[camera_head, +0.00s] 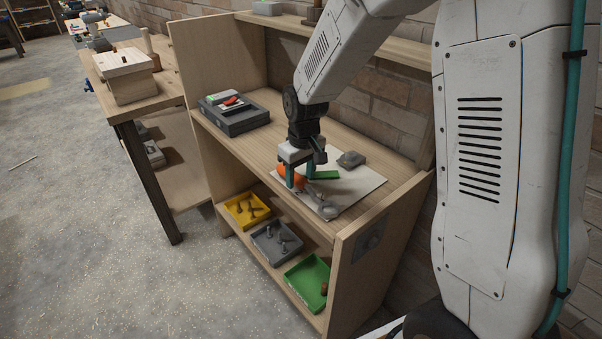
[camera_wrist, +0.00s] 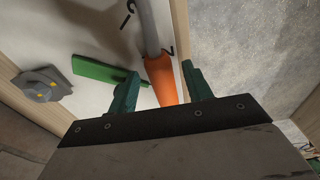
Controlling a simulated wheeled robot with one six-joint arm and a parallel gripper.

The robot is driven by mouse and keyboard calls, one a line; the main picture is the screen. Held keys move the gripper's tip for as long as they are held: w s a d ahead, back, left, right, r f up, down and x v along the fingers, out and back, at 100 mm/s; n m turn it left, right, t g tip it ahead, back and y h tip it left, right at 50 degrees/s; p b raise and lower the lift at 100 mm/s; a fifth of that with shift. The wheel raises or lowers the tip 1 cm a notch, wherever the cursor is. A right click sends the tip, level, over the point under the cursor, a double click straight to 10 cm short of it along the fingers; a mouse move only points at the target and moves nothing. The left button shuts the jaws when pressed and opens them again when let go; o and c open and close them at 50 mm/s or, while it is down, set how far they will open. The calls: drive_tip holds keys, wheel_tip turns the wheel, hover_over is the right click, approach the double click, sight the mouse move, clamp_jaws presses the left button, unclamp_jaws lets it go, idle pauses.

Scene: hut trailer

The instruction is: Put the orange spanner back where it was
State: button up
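The orange spanner (camera_head: 299,183) lies on a white sheet (camera_head: 362,183) on the workbench shelf. Its orange handle (camera_wrist: 162,80) and grey shaft (camera_wrist: 149,28) show in the wrist view; its grey head (camera_head: 328,211) points toward the shelf's front right. My gripper (camera_head: 300,178) is low over the handle, fingers pointing down. In the wrist view its two teal fingers (camera_wrist: 160,84) stand on either side of the orange handle, with narrow gaps, so it looks open around it. Dark curved marks show on the sheet near the shaft; I cannot tell whether they are hooks or lines.
A green block (camera_head: 325,175) and a grey piece (camera_head: 351,159) lie close beside the spanner. A dark tray (camera_head: 236,123) stands to the left. Yellow (camera_head: 236,219), grey (camera_head: 262,249) and green (camera_head: 294,290) bins sit on the lower shelf. A side panel closes the right end.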

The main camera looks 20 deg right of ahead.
sight(303, 178)
wheel_tip(303, 178, up, 11)
drive_tip(key=s+d+r+m, duration=0.1)
drive_tip(key=s+r, duration=0.3)
drive_tip(key=s, duration=0.3)
drive_tip(key=s+d+r+m, duration=0.1)
drive_tip(key=s+r, duration=0.3)
drive_tip(key=s, duration=0.3)
drive_tip(key=s+d+m, duration=0.1)
drive_tip(key=s, duration=1.5)
drive_tip(key=shift+d+f+m, duration=0.15)
drive_tip(key=shift+f+m, duration=0.15)
drive_tip(key=shift+f, duration=0.1)
drive_tip(key=shift+s, duration=0.1)
